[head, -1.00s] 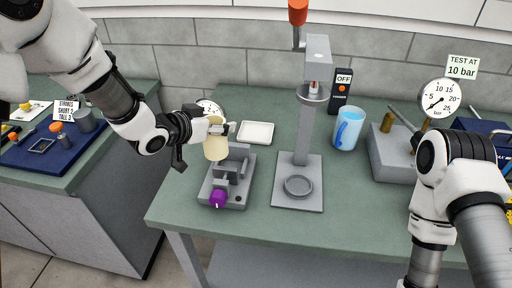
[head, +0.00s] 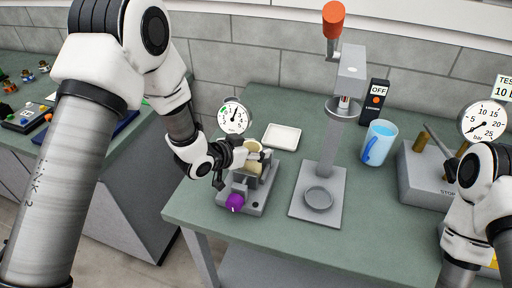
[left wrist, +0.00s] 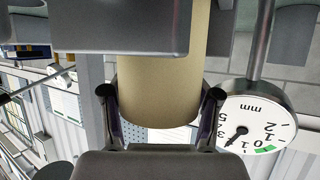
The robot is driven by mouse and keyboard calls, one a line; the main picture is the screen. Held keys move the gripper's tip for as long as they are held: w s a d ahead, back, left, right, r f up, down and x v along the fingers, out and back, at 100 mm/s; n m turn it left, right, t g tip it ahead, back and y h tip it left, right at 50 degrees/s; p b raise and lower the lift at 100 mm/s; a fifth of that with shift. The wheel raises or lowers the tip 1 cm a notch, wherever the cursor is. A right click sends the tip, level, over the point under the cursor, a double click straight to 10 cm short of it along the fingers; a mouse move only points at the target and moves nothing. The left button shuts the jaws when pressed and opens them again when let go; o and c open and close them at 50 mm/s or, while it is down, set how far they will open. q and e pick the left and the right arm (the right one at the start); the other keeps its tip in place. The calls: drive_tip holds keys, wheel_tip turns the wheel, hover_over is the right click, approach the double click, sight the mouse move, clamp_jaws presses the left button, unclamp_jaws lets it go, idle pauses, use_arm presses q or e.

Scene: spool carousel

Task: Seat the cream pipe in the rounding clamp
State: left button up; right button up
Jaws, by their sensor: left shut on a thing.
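The cream pipe (head: 252,164) is in my left gripper (head: 257,157), which is shut on it. In the left wrist view the pipe (left wrist: 160,92) stands between the two dark fingers (left wrist: 160,108). The grey rounding clamp (head: 259,196) with its purple knob (head: 235,202) sits at the table's left front. The pipe is at the clamp's upright jaws, and a grey block (left wrist: 120,28) crosses in front of it in the wrist view. The gripper and clamp hide the pipe's lower end, so I cannot tell whether it rests in the clamp.
A dial gauge (head: 234,118) stands just behind the clamp; it also shows in the wrist view (left wrist: 254,122). A white tray (head: 282,136) lies behind.

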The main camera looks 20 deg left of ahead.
use_arm(q)
drive_tip(key=shift+f, duration=0.2)
drive_tip(key=o, duration=1.2)
drive_tip(key=shift+o, duration=0.5)
drive_tip(key=shift+w+d, duration=0.1)
drive_tip(key=shift+w, duration=0.1)
drive_tip(key=shift+s+r, duration=0.1)
drive_tip(key=shift+r, duration=0.15)
drive_tip(key=b+v, duration=0.2)
drive_tip(key=v, duration=1)
